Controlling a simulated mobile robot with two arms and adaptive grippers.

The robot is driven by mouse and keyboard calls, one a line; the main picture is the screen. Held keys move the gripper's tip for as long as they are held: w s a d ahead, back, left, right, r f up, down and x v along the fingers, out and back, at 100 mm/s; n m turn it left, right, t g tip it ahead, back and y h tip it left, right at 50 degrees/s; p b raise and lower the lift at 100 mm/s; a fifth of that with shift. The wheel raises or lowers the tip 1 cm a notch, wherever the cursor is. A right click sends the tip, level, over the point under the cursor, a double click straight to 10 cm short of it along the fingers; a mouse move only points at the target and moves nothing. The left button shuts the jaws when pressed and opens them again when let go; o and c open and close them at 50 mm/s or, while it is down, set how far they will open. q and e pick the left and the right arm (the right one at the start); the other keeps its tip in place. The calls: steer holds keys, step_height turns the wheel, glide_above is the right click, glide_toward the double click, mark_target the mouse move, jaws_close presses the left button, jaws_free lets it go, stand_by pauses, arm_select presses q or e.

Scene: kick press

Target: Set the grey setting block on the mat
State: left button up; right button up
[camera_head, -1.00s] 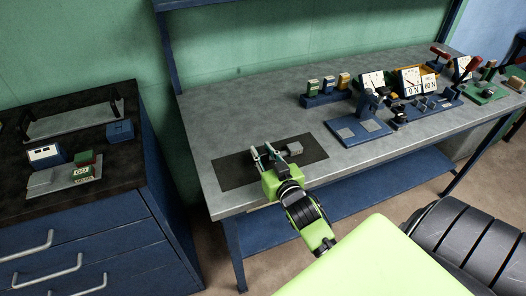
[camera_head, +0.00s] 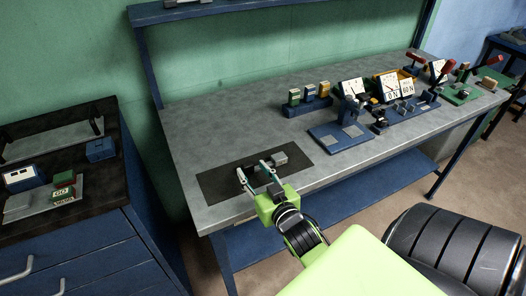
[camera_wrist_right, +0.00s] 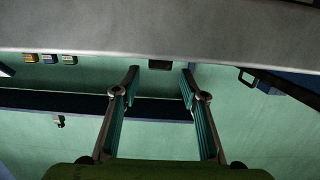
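The grey setting block (camera_head: 279,158) rests on the dark mat (camera_head: 217,186), toward the mat's back right part, in the head view. My right gripper (camera_head: 252,170) is low over the mat, just left and in front of the block. Its fingers are apart and the block is outside them. The right wrist view also shows the two fingers (camera_wrist_right: 160,80) spread, with nothing held between them. The block cannot be made out in that view. My left gripper is not in view.
On the grey bench (camera_head: 220,120), a blue press-like fixture (camera_head: 345,130) stands right of the mat. Dials, small coloured blocks and levers stand farther right. A dark-topped cabinet (camera_head: 95,220) with a tray and small boxes is at the left. The bench behind the mat is clear.

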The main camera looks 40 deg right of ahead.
steer(key=b+v, duration=0.1)
steer(key=v, duration=0.6)
steer(key=shift+s+r, duration=0.1)
steer(key=shift+s, duration=0.1)
